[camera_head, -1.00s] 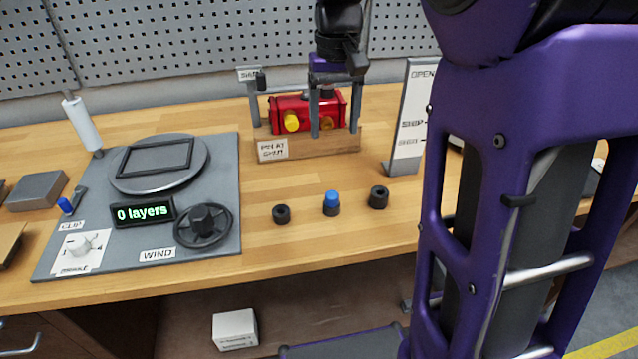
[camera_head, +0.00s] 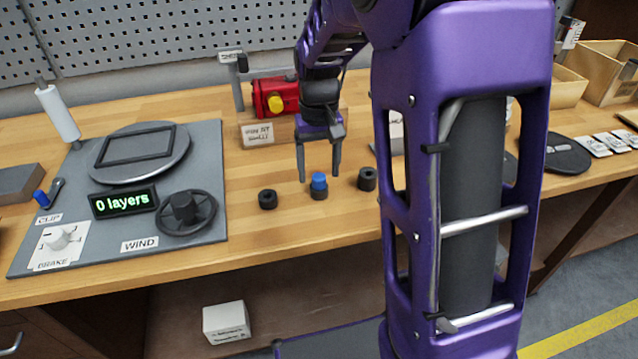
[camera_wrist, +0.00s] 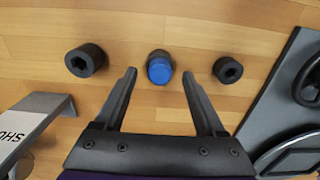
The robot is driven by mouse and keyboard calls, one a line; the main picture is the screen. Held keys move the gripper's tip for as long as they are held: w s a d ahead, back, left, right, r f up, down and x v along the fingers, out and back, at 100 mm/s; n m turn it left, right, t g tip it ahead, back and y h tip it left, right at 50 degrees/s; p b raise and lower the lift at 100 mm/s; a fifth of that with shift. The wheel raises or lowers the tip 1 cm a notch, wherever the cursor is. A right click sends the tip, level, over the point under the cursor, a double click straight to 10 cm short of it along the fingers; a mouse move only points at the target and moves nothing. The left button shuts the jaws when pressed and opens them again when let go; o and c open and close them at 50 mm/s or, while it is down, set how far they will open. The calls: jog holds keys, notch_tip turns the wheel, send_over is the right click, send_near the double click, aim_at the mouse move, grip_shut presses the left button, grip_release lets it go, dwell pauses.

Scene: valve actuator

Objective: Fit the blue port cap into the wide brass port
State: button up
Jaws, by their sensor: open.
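The blue port cap (camera_head: 319,181) sits upright in a dark round holder on the bench; it also shows in the wrist view (camera_wrist: 159,70). My gripper (camera_head: 318,178) is open and empty, pointing down, with its fingers just behind and above the cap. In the wrist view the cap is centred a little beyond the fingertips (camera_wrist: 160,72), apart from them. The red valve actuator (camera_head: 275,95) stands on a wooden block behind, partly hidden by my arm. A yellow brass-like port (camera_head: 277,104) shows on its front; I cannot tell whether it is the wide one.
Dark empty-looking round holders stand left (camera_head: 268,199) and right (camera_head: 367,179) of the cap. A grey winding station with a handwheel (camera_head: 186,212) lies to the left. An upright sign is mostly hidden by my arm. The bench in front of the holders is clear.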

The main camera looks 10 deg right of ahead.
jog(key=shift+f, duration=0.55)
grip_shut()
